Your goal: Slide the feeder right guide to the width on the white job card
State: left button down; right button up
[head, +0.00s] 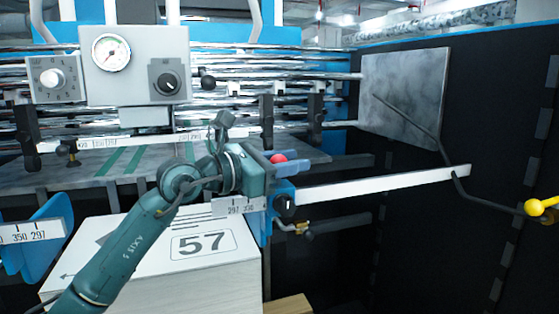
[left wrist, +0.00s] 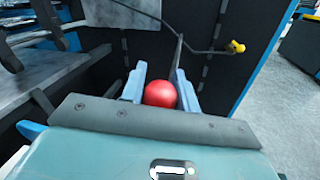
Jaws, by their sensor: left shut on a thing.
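My left gripper (head: 282,160) is shut on a red ball knob (head: 278,158), beside the upper right corner of the white stack. In the left wrist view the red knob (left wrist: 160,94) sits between the two pale blue fingers. I cannot tell how the knob joins the guide. A white sheet with a boxed 57 (head: 200,243) lies on the stack; I cannot tell whether it is the job card. My right gripper is not in view.
A second blue guide (head: 40,250) with a 350 and 297 scale stands at the left. A long white bar (head: 385,184) reaches right toward a yellow knob (head: 534,207). A grey control box with a gauge (head: 111,52) hangs above. A dark panel (head: 420,260) closes the right side.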

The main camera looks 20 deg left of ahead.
pick_arm(q)
jog(key=shift+d, duration=0.15)
jog(key=c, duration=1.1)
grip_release()
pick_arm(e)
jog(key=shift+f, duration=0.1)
pick_arm(q)
jog(key=shift+s+a+f, duration=0.1)
jog(key=shift+s+a, duration=0.1)
jog(key=shift+a, duration=0.15)
jog(key=b+v, duration=0.3)
jog(key=v, duration=0.9)
jog(key=shift+s+a+b, duration=0.1)
jog(key=shift+s+b, duration=0.1)
jog(key=shift+b, duration=0.1)
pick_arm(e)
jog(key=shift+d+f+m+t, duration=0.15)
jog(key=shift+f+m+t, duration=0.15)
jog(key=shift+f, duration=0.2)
